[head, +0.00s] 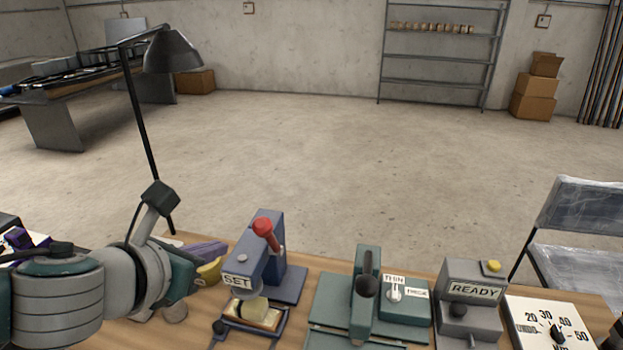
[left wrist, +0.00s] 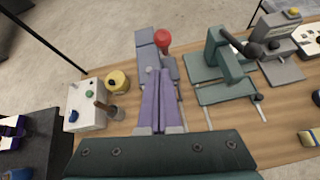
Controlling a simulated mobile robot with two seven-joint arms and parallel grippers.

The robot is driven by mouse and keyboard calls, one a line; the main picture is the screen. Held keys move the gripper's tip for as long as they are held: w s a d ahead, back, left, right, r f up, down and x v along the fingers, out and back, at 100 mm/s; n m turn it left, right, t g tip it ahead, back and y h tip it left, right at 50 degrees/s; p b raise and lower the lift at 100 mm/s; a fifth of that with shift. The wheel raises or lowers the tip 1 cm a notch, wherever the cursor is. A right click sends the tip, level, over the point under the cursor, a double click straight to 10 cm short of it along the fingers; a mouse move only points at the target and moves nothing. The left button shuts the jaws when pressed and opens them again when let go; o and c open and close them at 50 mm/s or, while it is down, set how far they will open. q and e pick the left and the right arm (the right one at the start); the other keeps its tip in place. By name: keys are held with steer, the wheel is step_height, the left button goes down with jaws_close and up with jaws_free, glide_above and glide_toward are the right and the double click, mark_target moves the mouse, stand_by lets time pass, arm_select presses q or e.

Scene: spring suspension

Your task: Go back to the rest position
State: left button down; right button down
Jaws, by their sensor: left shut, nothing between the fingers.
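My left gripper (head: 222,246) reaches in from the left over the bench in the head view. Its two purple fingers lie together, with nothing between them, in the left wrist view (left wrist: 157,76). They point toward the blue press (head: 270,250) with the red knob and the SET label. A pale yellow block (head: 257,314) sits at the foot of that press in the head view. In the left wrist view, the fingers hide part of the press (left wrist: 146,40). My right gripper is not in view.
The wooden bench (head: 325,268) also bears a green lever device (head: 363,300), a THIN/THICK switch box (head: 403,305), a grey READY box (head: 475,292) and a white dial (head: 545,325). A black lamp (head: 140,110) stands near my left arm. Bare floor lies beyond.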

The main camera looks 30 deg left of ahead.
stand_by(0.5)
arm_select(q)
steer(key=s+d+r+n+g+h, duration=0.1)
steer(key=s+d+n+g, duration=0.35)
steer(key=s+n, duration=0.75)
steer(key=s+d+r+n+g+h, duration=0.1)
steer(key=s+d+r+n+g, duration=0.3)
steer(key=n, duration=1.5)
steer(key=s+d+r+n+p, duration=0.1)
steer(key=r+p, duration=0.8)
steer(key=p, duration=0.1)
steer(key=s+d+r+n+p, duration=0.1)
steer(key=s+d+r+p, duration=0.1)
steer(key=r+p, duration=0.7)
steer(key=shift+t+p, duration=0.35)
steer(key=shift+t, duration=0.1)
